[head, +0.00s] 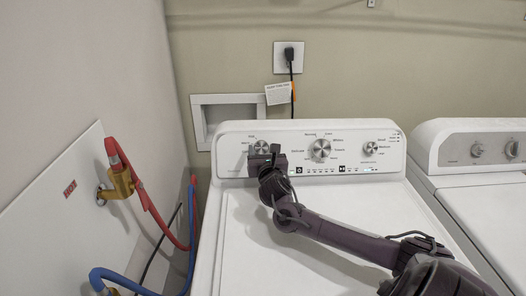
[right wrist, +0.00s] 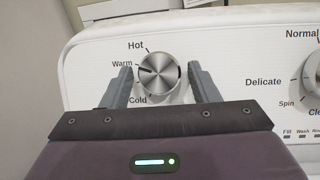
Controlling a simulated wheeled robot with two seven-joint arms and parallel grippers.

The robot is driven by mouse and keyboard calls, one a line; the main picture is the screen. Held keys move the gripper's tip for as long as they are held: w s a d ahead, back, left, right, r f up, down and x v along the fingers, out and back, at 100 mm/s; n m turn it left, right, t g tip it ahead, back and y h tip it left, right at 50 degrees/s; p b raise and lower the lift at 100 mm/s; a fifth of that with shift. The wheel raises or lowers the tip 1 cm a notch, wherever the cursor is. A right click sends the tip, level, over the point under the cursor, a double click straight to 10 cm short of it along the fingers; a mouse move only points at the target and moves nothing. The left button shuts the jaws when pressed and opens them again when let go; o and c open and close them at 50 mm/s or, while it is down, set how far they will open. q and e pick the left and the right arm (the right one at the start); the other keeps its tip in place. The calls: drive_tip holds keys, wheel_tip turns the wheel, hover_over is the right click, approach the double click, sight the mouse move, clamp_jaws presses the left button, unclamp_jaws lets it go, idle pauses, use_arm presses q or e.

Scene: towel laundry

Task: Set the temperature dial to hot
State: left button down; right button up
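The temperature dial (right wrist: 158,72) is a round silver knob on the white washer's control panel, with the labels Hot, Warm and Cold around its left side. A dark mark on its left edge points toward Warm. In the head view the dial (head: 261,147) is at the panel's left end, its lower part hidden by my gripper. My right gripper (right wrist: 160,72) is open, one grey finger on each side of the dial, with a small gap visible on both sides. In the head view the right gripper (head: 265,156) is at the panel front. My left gripper is not in view.
A larger cycle dial (head: 320,149) and another small dial (head: 370,148) are further right on the panel. A second white machine (head: 475,150) stands at the right. Red hose (head: 146,195) and blue hose (head: 125,276) run along the left wall. The washer lid is clear apart from my arm.

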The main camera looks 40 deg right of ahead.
drive_tip(key=c, duration=0.7)
drive_tip(key=shift+m, duration=0.4)
drive_tip(key=shift+m+h, duration=0.3)
drive_tip(key=shift+w+a+m+g+h, duration=0.1)
drive_tip(key=shift+m+g+h, duration=0.3)
drive_tip(key=shift+m, duration=0.6)
drive_tip(key=m+p, duration=0.1)
drive_tip(key=m, duration=0.1)
drive_tip(key=m+g+h, duration=0.1)
drive_tip(key=m, duration=0.1)
drive_tip(key=shift+a+r+g+h+p, duration=0.1)
drive_tip(key=shift+g+h+p, duration=0.2)
drive_tip(key=shift+p, duration=0.1)
drive_tip(key=shift+w+m+g+h+p, duration=0.1)
drive_tip(key=shift+m+g+h+p, duration=0.2)
drive_tip(key=shift+m+g+p, duration=1)
drive_tip(key=shift+m+t, duration=0.4)
